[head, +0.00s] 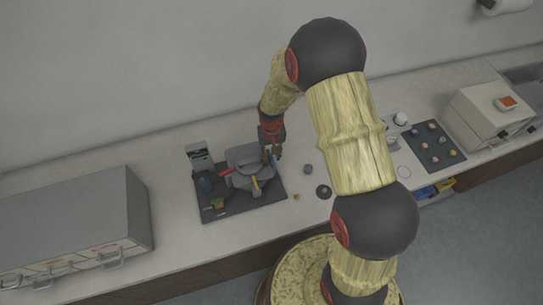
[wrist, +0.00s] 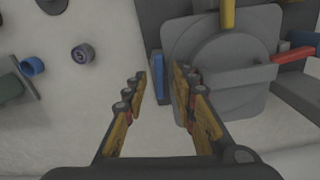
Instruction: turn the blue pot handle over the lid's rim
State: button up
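The grey press pot with its round lid (head: 250,157) stands on a dark mat (head: 212,207) on the bench; the lid (wrist: 225,62) fills the upper right of the wrist view. The blue handle (wrist: 158,78) is a narrow bar beside the lid's left edge in the wrist view. A yellow handle (wrist: 228,14) and a red handle (wrist: 293,53) sit at other sides of the lid. My gripper (wrist: 160,82) is open, with the blue handle between its fingers in the picture; I see no clear contact. In the head view my gripper (head: 271,150) is at the pot's right side.
A small dark round piece (wrist: 82,54) and a blue-ended piece (wrist: 33,66) lie to the left in the wrist view. A grey cabinet (head: 75,225) stands left on the bench, a knob panel (head: 433,145) right. The bench just right of the mat is mostly clear.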

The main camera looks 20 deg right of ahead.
jog(key=shift+f, duration=0.1)
jog(key=shift+c, duration=1)
grip_shut()
